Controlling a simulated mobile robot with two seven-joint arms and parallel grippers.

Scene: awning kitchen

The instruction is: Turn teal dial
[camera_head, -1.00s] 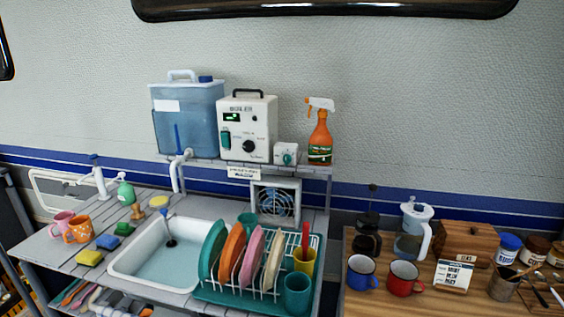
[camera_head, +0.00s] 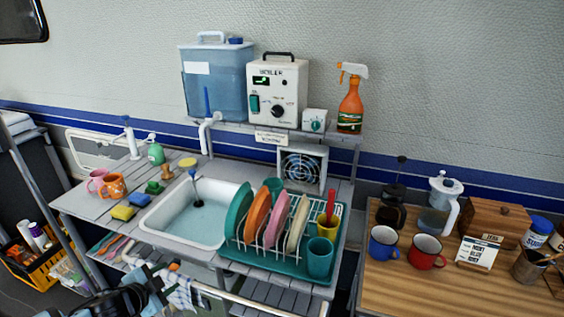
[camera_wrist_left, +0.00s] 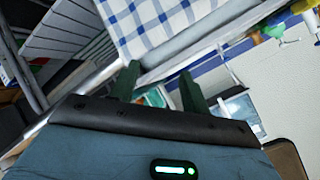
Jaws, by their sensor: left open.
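The teal dial (camera_head: 316,125) is on the front of a small white box (camera_head: 309,114) on the raised shelf, between the boiler and the orange spray bottle. Its exact setting is too small to read. My left gripper (camera_head: 155,283) is low at the bottom left in the head view, in front of the counter and far below the dial. In the left wrist view its two dark fingers (camera_wrist_left: 157,78) are apart, with nothing between them. The dial cannot be made out in the wrist view. My right gripper is not in view.
The white boiler (camera_head: 292,91) and blue water tank (camera_head: 215,97) stand left of the dial; the spray bottle (camera_head: 350,103) stands close on its right. Below are a fan (camera_head: 301,168), a sink (camera_head: 168,232) and a dish rack (camera_head: 309,266). A checked cloth (camera_head: 183,294) hangs in front.

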